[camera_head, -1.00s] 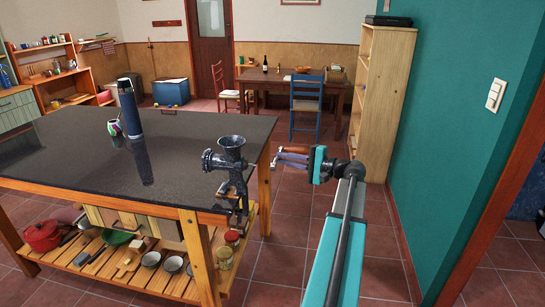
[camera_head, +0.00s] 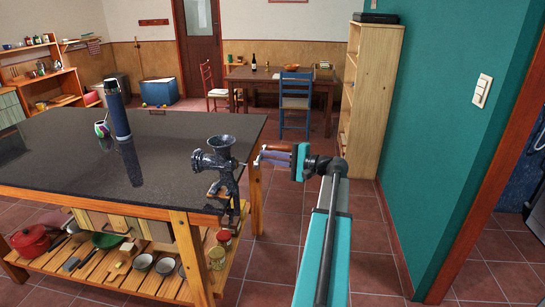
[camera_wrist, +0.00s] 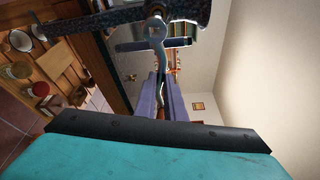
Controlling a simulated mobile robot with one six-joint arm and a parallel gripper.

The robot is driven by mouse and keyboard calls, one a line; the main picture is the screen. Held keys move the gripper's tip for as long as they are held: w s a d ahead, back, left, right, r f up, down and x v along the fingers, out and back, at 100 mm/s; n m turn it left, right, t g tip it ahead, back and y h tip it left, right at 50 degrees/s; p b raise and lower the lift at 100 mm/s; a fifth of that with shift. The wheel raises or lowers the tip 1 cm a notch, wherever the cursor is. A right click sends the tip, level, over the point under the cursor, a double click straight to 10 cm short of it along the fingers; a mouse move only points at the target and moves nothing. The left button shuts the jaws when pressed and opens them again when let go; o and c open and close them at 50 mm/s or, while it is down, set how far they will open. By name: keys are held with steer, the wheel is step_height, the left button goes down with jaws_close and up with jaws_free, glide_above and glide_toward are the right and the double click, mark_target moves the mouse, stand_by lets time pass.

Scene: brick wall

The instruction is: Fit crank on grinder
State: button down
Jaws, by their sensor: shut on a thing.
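The dark metal grinder (camera_head: 222,160) is clamped upright at the near right corner of the dark-topped table (camera_head: 110,165), funnel up. My gripper (camera_head: 276,155) is just right of it in the head view, level with its body. In the wrist view my gripper (camera_wrist: 165,98) is shut on the crank (camera_wrist: 157,62), a grey metal arm with a ringed end, pointing away from me. The ringed end is close to the grinder's dark speckled body (camera_wrist: 85,24) at the top of the wrist view. I cannot tell whether they touch. The crank's handle is mostly hidden between the fingers.
The lower shelf (camera_head: 95,275) holds a red pot, bowls and jars. A tall blue flask (camera_head: 117,110) stands on the table. A wooden shelf unit (camera_head: 370,95) and a teal wall (camera_head: 445,130) are at the right. Open tiled floor lies right of the table.

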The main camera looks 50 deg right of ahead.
mark_target(262, 156)
steer(key=shift+w+a, duration=0.3)
steer(key=shift+w, duration=0.2)
steer(key=shift+w+a, duration=0.3)
steer(key=shift+w, duration=0.2)
steer(key=shift+w+a+r, duration=0.1)
steer(key=shift+w+a, duration=0.15)
steer(key=shift+a, duration=0.05)
stand_by(0.4)
steer(key=shift+w+a+b, duration=0.45)
steer(key=shift+w+a, duration=0.2)
steer(key=shift+w, duration=0.35)
stand_by(4.9)
steer(key=c, duration=1.8)
jaws_free()
steer(key=shift+o, duration=0.2)
steer(key=shift+c, duration=0.4)
